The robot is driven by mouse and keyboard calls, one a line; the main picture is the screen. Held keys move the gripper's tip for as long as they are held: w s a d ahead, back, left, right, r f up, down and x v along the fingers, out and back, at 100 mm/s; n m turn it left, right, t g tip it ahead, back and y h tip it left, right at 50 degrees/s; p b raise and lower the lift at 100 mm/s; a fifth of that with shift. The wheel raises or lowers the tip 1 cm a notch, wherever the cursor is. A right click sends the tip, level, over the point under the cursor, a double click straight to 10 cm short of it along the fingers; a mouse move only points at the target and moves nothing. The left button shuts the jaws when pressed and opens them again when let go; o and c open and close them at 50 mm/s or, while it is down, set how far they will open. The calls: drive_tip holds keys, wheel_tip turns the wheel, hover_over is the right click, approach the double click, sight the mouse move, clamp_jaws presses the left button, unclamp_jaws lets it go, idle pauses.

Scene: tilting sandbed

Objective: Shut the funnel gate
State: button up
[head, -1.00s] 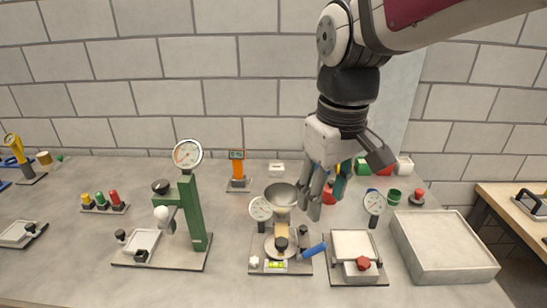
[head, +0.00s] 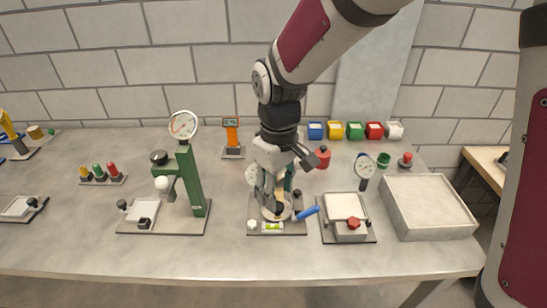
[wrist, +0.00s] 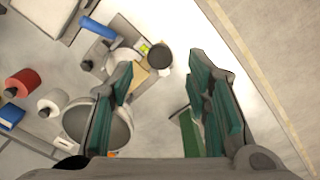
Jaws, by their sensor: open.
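The funnel stand's base plate (head: 292,230) is at the middle front of the table, with a spirit level (head: 272,227) and a blue handle (head: 307,214). In the wrist view the grey funnel bowl (wrist: 112,130) is at the lower left, partly behind one finger. A tan piece (wrist: 138,80), possibly the gate, shows beside it, near a dark round knob (wrist: 160,55). My gripper (head: 268,204) is open and pointing down over the stand, hiding the funnel in the head view. In the wrist view its fingers (wrist: 161,62) are apart with the knob beyond their tips; contact cannot be told.
A green press stand (head: 194,180) is to the left. A plate with a red knob (head: 353,222) and a dial gauge (head: 364,164) are to the right. A large grey tray (head: 430,205) is further right. Coloured bins (head: 355,130) line the back. Bare table lies in front.

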sight(278, 205)
drive_tip(key=shift+f, duration=1.9)
drive_tip(key=shift+c, duration=0.5)
clamp_jaws()
